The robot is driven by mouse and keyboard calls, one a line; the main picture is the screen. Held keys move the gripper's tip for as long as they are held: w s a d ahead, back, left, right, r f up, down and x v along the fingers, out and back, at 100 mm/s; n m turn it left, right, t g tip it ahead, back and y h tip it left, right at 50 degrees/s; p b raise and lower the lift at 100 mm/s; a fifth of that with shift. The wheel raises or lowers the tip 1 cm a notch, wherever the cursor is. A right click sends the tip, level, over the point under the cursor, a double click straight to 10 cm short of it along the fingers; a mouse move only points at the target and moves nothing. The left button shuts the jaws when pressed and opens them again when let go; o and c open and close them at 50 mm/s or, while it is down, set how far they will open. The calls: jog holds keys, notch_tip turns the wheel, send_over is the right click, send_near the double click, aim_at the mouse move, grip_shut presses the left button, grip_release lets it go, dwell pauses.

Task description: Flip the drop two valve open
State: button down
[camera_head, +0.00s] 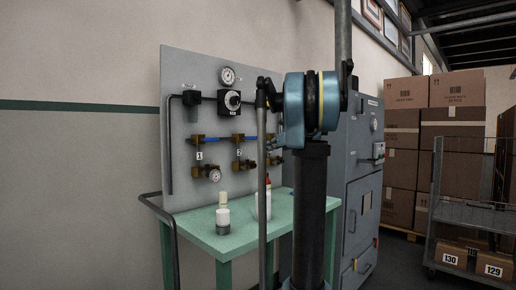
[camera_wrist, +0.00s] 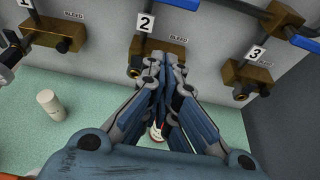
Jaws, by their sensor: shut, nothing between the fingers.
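The drop two brass fitting (camera_head: 238,138) is on the grey wall panel, above its "2" label (camera_head: 238,152). In the wrist view its lower brass block (camera_wrist: 172,48) sits beside the "2" label, with "BLEED" printed above it. A blue bar (camera_wrist: 178,3) shows at the top edge there, only partly in view; I cannot tell whether it is a lever or pipe. My gripper (camera_wrist: 166,62) is shut and empty, its fingertips just in front of or below that block; contact cannot be told. In the head view my arm hides the gripper.
Drop one (camera_head: 197,139) is to the left, and drop three's brass block (camera_wrist: 245,80) to the right. A green table (camera_head: 235,238) stands below the panel with a white bottle (camera_head: 223,215) and a red-tipped bottle (camera_head: 267,183). A grey cabinet (camera_head: 362,140) stands at right.

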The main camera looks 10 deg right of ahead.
aim_at(249, 138)
jog(key=d+x, duration=0.1)
jog(key=x, duration=0.9)
jog(key=shift+d+r, duration=0.1)
jog(key=shift+r, duration=1.9)
jog(key=shift+r, duration=0.1)
